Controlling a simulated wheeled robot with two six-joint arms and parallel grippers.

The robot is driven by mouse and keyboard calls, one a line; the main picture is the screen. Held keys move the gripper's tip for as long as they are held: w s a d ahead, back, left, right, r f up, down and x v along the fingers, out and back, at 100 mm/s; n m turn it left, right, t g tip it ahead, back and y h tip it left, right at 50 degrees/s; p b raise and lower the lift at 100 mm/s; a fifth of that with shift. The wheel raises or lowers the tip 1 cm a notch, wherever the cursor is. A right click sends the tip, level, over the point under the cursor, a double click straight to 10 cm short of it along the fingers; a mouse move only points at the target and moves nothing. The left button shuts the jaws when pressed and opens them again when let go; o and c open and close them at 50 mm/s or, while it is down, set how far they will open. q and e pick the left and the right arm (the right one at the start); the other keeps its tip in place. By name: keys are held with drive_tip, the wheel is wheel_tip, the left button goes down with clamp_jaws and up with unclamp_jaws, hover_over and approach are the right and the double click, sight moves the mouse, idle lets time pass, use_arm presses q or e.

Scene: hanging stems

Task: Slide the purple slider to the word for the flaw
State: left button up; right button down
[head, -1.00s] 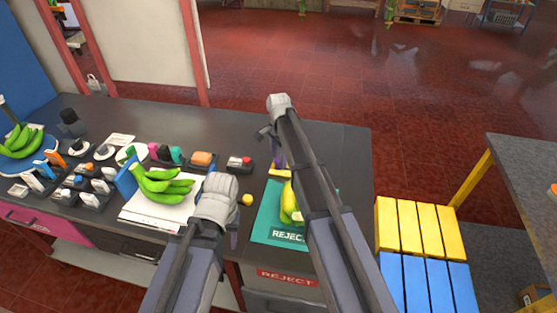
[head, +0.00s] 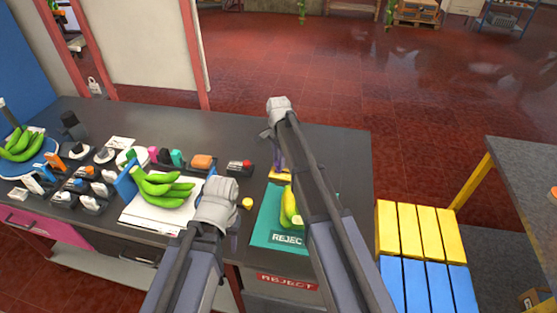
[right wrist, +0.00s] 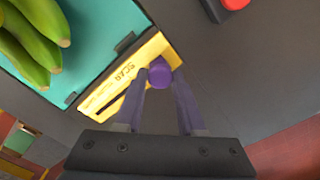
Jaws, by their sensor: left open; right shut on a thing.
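The purple slider (right wrist: 160,72) shows in the right wrist view as a round knob near the upper-right end of a yellow plate (right wrist: 117,76). The plate has a dark slot and a row of words. "SCAR" is readable near the knob; the other words are too small to read. My right gripper (right wrist: 160,84) is shut on the knob. In the head view the yellow plate (head: 279,176) is partly hidden by my right arm. My left gripper (head: 234,240) is open and empty near the table's front edge, left of the teal mat.
A teal REJECT mat (head: 268,224) with bananas (head: 289,210) lies beside the plate. A red button (head: 247,163) stands close by. More bananas (head: 162,190) lie on a white board at left.

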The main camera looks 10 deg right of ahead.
idle(0.8)
drive_tip(key=s+d, duration=0.1)
drive_tip(key=d, duration=0.2)
drive_tip(key=s+d, duration=0.1)
drive_tip(key=d, duration=0.2)
drive_tip(key=s+d, duration=0.2)
drive_tip(key=d, duration=0.1)
drive_tip(key=shift+d, duration=0.15)
drive_tip(key=c, duration=0.5)
unclamp_jaws()
use_arm(q)
wheel_tip(320, 180, up, 8)
drive_tip(key=p, duration=0.8)
use_arm(e)
wheel_tip(320, 180, up, 8)
use_arm(q)
drive_tip(key=shift+f, duration=0.15)
use_arm(e)
drive_tip(key=shift+f, duration=0.15)
